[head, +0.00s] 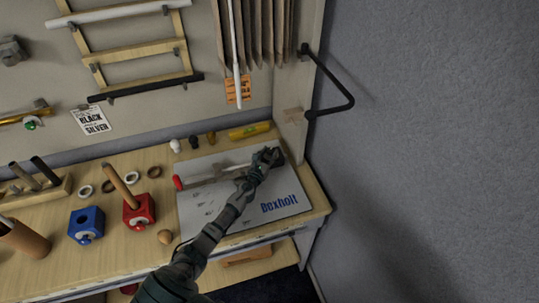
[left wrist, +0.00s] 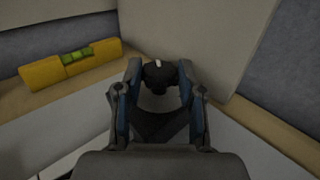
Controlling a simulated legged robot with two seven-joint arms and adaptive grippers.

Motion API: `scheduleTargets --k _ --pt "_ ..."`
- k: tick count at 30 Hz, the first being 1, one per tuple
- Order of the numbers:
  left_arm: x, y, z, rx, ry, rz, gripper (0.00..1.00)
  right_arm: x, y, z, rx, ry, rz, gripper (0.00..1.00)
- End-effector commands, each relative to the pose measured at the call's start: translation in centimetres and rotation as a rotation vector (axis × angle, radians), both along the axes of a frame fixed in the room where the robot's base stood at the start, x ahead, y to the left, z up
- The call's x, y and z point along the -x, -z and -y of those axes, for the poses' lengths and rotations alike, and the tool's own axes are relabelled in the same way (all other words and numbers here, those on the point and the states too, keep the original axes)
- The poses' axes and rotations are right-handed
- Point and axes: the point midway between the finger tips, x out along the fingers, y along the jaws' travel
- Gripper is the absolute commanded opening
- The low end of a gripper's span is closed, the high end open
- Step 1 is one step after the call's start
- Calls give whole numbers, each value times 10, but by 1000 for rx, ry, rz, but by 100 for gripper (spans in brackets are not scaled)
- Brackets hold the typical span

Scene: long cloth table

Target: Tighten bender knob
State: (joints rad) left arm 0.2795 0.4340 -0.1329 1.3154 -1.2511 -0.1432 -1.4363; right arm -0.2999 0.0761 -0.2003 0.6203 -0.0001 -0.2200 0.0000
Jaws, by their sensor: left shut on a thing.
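The bender is mounted on a grey metal plate (head: 225,212) marked "Dexholt" at the right end of the bench. Its lever with a red grip (head: 178,183) points left. My left gripper (head: 266,157) reaches the plate's far right corner. In the left wrist view, the left gripper (left wrist: 160,80) is shut on a black knob (left wrist: 159,73) with a white mark on top. The two fingers press it from either side. In the head view the gripper mostly hides the knob. My right gripper is not in view.
A yellow spirit level (head: 250,131) lies behind the plate, also in the left wrist view (left wrist: 45,81). A red block (head: 139,212) with a wooden rod and a blue block (head: 86,224) stand left. A side panel (head: 293,113) with a black bar stands close right of the gripper.

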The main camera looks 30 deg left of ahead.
Motion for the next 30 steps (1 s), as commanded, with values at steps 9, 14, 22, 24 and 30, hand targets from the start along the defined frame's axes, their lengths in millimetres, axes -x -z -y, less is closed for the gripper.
scheduleTargets --k 9,14,22,24,30 --pt "3 10 2 2 5 -17 4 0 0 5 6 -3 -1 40" --pt "2 8 2 1 4 -13 64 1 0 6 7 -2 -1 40" --pt "3 4 1 0 2 -6 64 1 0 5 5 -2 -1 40" --pt "6 4 0 -2 2 -6 64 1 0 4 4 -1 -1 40" --pt "41 6 5 -3 5 -10 64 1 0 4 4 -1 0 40"
